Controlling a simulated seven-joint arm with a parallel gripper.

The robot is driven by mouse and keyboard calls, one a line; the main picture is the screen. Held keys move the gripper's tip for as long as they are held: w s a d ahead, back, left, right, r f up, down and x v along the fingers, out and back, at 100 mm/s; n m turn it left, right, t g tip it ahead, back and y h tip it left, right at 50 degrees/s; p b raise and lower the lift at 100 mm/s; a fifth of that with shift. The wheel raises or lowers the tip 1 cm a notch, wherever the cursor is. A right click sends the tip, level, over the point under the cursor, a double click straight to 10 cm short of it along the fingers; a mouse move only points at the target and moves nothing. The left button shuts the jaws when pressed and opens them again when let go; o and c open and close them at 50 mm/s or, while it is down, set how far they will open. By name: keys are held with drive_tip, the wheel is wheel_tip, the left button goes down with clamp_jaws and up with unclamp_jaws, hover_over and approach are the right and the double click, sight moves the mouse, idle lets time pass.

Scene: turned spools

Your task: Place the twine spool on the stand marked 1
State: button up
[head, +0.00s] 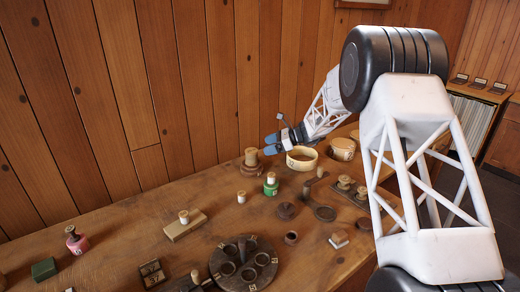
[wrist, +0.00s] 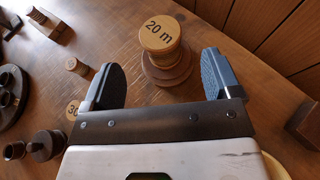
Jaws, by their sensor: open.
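A tan spool (wrist: 160,36) marked "20 m" stands upright on a round brown base (wrist: 166,72) in the wrist view. In the head view the spool (head: 251,154) stands near the wall. It may be the twine spool; the frames do not settle this. My gripper (head: 271,144) is open, its blue fingers just above and right of that spool in the head view. In the wrist view the gripper (wrist: 160,75) has its fingers spread on either side of the base, with nothing held. I cannot make out a stand marked 1.
A green spool (head: 271,184) and a small pale spool (head: 241,197) stand close by. Pale round containers (head: 302,162) are beneath and right of my gripper. A dark round tray (head: 262,248) with cups sits in front. Open tabletop (head: 150,235) lies to the left.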

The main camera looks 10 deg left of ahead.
drive_tip(key=shift+v, duration=1.95)
drive_tip(key=shift+r, duration=0.1)
drive_tip(key=s+d+r+n+h, duration=0.25)
drive_tip(key=s+d+r, duration=0.2)
drive_tip(key=s, duration=0.55)
drive_tip(key=s+d+r+n+h, duration=0.2)
drive_tip(key=s+d+r+n, duration=0.15)
drive_tip(key=s+r, duration=0.45)
drive_tip(key=s+d+r+n+h, duration=0.25)
drive_tip(key=s+d, duration=0.25)
drive_tip(key=s, duration=0.6)
drive_tip(key=s+d+n+t+h, duration=0.1)
drive_tip(key=s+d, duration=0.3)
drive_tip(key=s, duration=0.7)
drive_tip(key=s+d+f+n+t+h, duration=0.1)
drive_tip(key=s+d+n+h, duration=0.2)
drive_tip(key=s, duration=0.8)
drive_tip(key=s+d+f+n+t+h, duration=0.1)
drive_tip(key=s+d+n, duration=0.3)
drive_tip(key=s, duration=0.7)
drive_tip(key=d+h, duration=0.1)
drive_tip(key=d, duration=0.1)
drive_tip(key=shift+d+f+t+h, duration=0.15)
drive_tip(key=shift+d+t+h, duration=0.15)
drive_tip(key=shift+d+t, duration=0.1)
